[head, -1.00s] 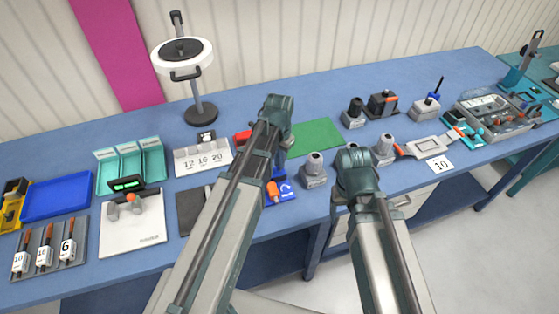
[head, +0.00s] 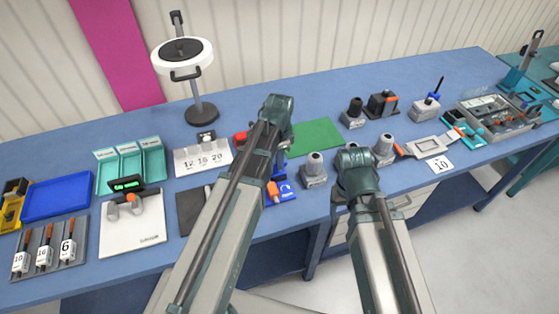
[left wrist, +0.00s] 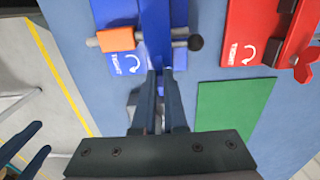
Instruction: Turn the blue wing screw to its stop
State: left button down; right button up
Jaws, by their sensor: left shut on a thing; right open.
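The blue fixture (left wrist: 124,62) with a white turn arrow is at the top of the left wrist view; it also shows in the head view (head: 286,192). A grey rod with an orange sleeve (left wrist: 117,39) and a black ball end (left wrist: 195,42) crosses it. My left gripper (left wrist: 159,76) is at the fixture's near edge, its fingers close together and shut on the blue wing screw. The screw is mostly hidden between the fingers, so its angle cannot be told. My right gripper (left wrist: 42,138) is open and empty, apart from the fixture at lower left.
A red fixture (left wrist: 240,35) with a red wing screw (left wrist: 305,66) lies right of the blue one. A green mat (left wrist: 233,108) lies nearby, flat and bare. Grey posts (head: 314,170) stand right of the blue fixture. The table's front edge is close.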

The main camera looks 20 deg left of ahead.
dwell(0.5)
pick_arm(q)
jog(key=c, duration=1)
grip_release()
jog(key=shift+o, duration=0.2)
jog(key=shift+r, duration=0.1)
notch_tip(320, 180, up, 14)
jog(key=p, duration=1.4)
jog(key=shift+f, duration=0.2)
jog(key=shift+f, duration=0.1)
